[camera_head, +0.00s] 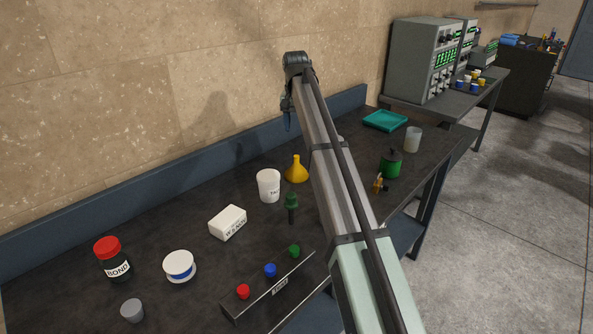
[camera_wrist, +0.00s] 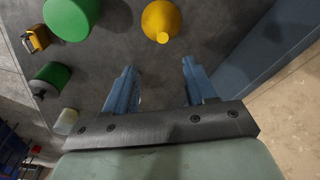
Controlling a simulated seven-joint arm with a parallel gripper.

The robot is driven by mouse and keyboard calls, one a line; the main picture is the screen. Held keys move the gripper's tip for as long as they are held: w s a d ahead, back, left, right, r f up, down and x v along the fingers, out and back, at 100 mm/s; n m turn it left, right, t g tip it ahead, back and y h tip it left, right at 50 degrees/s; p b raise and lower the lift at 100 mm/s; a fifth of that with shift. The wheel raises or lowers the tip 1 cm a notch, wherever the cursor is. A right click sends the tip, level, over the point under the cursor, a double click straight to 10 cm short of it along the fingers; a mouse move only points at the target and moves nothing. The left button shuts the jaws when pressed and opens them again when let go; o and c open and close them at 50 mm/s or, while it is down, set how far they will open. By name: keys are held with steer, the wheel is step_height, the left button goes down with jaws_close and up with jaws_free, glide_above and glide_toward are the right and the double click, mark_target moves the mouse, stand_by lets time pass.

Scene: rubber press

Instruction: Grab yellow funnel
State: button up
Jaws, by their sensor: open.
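The yellow funnel (camera_head: 297,171) stands on the dark workbench with its narrow spout upward, just right of a white cup. It also shows at the top of the wrist view (camera_wrist: 158,18), beyond the fingertips. My gripper (camera_head: 288,120) is over the back of the bench near the wall, with its fingers pointing down in the head view. In the wrist view the two blue fingers (camera_wrist: 158,66) are spread apart with nothing between them.
The white cup (camera_head: 268,186) and a green-topped tool (camera_head: 291,205) stand close to the funnel. A white box (camera_head: 228,222) lies to the left. A green can (camera_head: 391,164), a beaker (camera_head: 412,139) and a teal tray (camera_head: 385,120) are right of my arm. A blue backboard (camera_head: 150,185) edges the bench.

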mark_target(296, 156)
steer(key=f, duration=0.4)
steer(key=w+f, duration=0.1)
steer(key=f, duration=0.8)
steer(key=shift+w+a+f, duration=0.1)
steer(key=shift+w+f, duration=0.2)
steer(key=shift+f, duration=0.05)
jaws_close()
